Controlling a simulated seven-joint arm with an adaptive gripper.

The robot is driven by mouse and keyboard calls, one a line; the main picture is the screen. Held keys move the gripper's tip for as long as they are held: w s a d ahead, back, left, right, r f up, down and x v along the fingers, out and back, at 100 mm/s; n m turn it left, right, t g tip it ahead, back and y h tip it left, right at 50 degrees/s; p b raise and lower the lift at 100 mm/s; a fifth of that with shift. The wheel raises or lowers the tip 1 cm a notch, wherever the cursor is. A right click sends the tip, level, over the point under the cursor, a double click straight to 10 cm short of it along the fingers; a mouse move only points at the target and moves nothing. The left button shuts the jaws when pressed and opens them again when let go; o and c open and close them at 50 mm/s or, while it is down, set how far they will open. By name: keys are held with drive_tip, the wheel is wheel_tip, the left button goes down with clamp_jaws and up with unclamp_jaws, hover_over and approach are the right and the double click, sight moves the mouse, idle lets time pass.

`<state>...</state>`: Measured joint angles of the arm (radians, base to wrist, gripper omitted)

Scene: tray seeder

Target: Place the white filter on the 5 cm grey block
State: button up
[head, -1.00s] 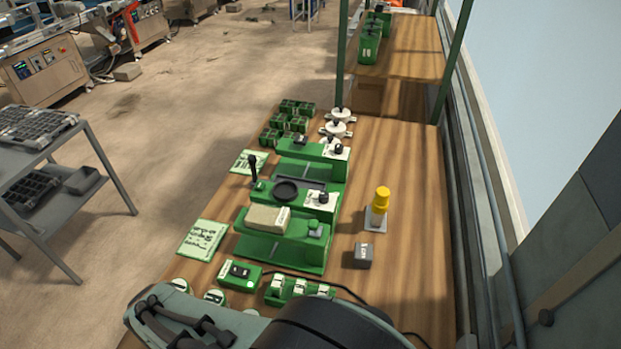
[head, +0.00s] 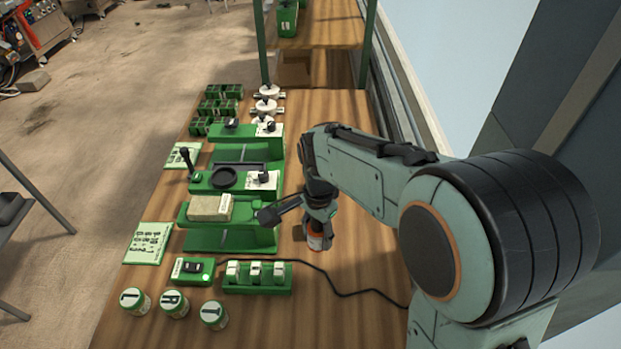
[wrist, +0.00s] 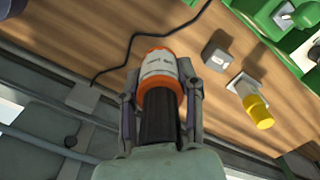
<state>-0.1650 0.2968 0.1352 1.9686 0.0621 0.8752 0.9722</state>
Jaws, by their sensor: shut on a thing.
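My gripper (head: 316,226) is over the right part of the bench, pointing down. It is shut on the white filter (wrist: 159,65), a short white cylinder with orange rims and dark lettering too small to read. The filter also shows below my gripper in the head view (head: 315,241). In the wrist view, the grey block (wrist: 217,54), a small cube with a pale label, stands on the wood to the right of the held filter, apart from it. The block's label cannot be read. In the head view my arm hides the block.
A yellow-topped piece (wrist: 258,112) on a grey plate stands close to the block. The green seeder (head: 232,210) is left of my gripper.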

drive_tip(key=shift+m, duration=0.3)
drive_tip(key=w+f, duration=0.3)
drive_tip(key=w, duration=0.1)
drive_tip(key=w+f, duration=0.3)
drive_tip(key=w, duration=0.2)
drive_tip(key=w+f, duration=0.3)
drive_tip(key=w, duration=0.1)
drive_tip(key=shift+w+a+f, duration=0.1)
drive_tip(key=shift+w+a, duration=0.2)
drive_tip(key=shift+a, duration=0.1)
drive_tip(key=shift+w+f, duration=0.15)
drive_tip(key=shift+f, duration=0.1)
drive_tip(key=shift+w+f, duration=0.15)
drive_tip(key=shift+f, duration=1.45)
drive_tip(key=shift+f, duration=0.15)
drive_tip(key=o, duration=1.1)
